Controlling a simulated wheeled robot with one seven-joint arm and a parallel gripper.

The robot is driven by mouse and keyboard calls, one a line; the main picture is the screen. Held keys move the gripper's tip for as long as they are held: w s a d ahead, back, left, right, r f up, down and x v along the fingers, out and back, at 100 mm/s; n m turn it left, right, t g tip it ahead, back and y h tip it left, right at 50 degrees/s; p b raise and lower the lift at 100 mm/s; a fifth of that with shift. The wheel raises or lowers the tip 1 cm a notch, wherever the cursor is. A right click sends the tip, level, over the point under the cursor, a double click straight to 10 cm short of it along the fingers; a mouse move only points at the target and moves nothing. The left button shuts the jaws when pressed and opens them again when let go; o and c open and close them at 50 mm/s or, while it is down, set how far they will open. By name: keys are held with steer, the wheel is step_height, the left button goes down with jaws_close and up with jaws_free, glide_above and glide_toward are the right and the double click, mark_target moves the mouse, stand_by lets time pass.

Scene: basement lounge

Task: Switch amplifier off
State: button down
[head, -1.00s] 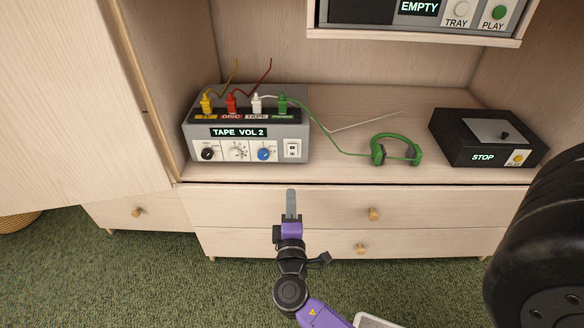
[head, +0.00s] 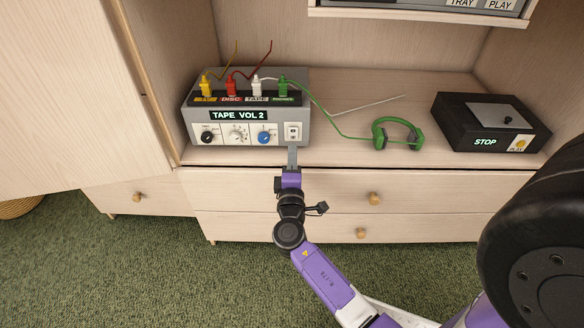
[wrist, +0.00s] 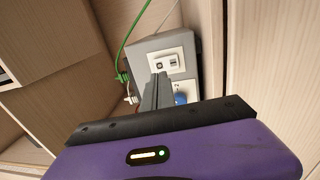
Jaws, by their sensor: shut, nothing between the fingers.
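The amplifier (head: 240,143) is a grey box on the cabinet shelf. Its display reads "TAPE VOL 2" and is lit. Its front has a black knob, a white dial, a blue knob (head: 264,138) and a white rocker switch (head: 293,132) at the right end. My gripper (head: 293,150) is shut and empty, its fingertips just below and in front of the switch. In the wrist view the shut fingers (wrist: 160,80) point at the amplifier face, beside the switch plate (wrist: 170,62). Whether they touch it I cannot tell.
Yellow, red, white and green plugs stand in the amplifier's top. A green cable runs to green headphones (head: 398,134) on the shelf. A black player (head: 490,122) reading "STOP" sits at the right. Closed drawers (head: 330,185) lie below, and a cabinet door (head: 75,90) stands at the left.

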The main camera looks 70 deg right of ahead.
mark_target(293, 131)
steer(key=shift+x, duration=3.05)
steer(key=shift+d+b, duration=0.15)
steer(key=shift+b, duration=0.15)
steer(key=shift+r, duration=0.15)
